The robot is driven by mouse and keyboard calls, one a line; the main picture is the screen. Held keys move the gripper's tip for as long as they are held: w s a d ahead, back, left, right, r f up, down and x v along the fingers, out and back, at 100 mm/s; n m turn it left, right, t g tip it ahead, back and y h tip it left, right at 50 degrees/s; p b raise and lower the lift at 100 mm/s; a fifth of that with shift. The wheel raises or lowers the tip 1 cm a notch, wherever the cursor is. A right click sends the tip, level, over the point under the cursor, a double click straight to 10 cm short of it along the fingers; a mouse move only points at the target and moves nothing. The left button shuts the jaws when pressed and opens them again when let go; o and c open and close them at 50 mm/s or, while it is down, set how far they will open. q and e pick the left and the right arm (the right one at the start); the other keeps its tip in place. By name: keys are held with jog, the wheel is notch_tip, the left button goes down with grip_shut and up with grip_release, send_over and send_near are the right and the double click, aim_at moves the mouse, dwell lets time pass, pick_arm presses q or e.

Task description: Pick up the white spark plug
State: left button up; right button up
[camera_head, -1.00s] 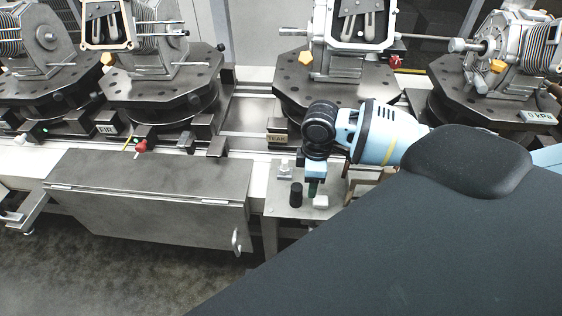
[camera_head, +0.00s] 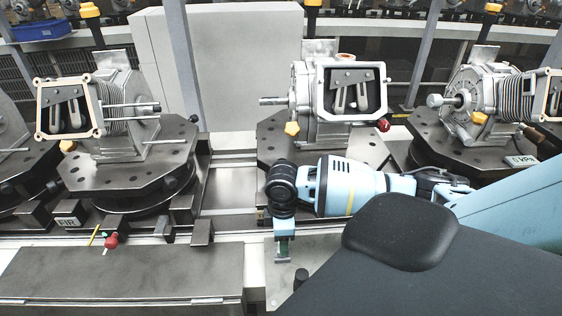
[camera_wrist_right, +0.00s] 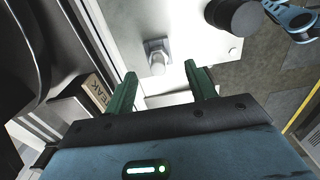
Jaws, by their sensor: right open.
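The white spark plug (camera_wrist_right: 157,60) stands on a small grey square base on a pale plate in the right wrist view. It is ahead of my right gripper (camera_wrist_right: 162,82), between the lines of its two green fingers. The fingers are apart with nothing between their tips. In the head view my right gripper (camera_head: 284,250) points down over the pale plate, and the plug cannot be made out there. My left gripper is not in view.
A black cylinder (camera_wrist_right: 232,15) stands right of the plug, also in the head view (camera_head: 300,278). A TEAK label block (camera_wrist_right: 97,92) is left of my fingers. Engine housings on dark octagonal fixtures (camera_head: 125,170) line the conveyor behind. A flat metal cover (camera_head: 120,272) lies front left.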

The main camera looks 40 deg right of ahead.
jog(key=shift+w+f, duration=0.2)
jog(key=shift+f, duration=2.6)
jog(key=c, duration=1)
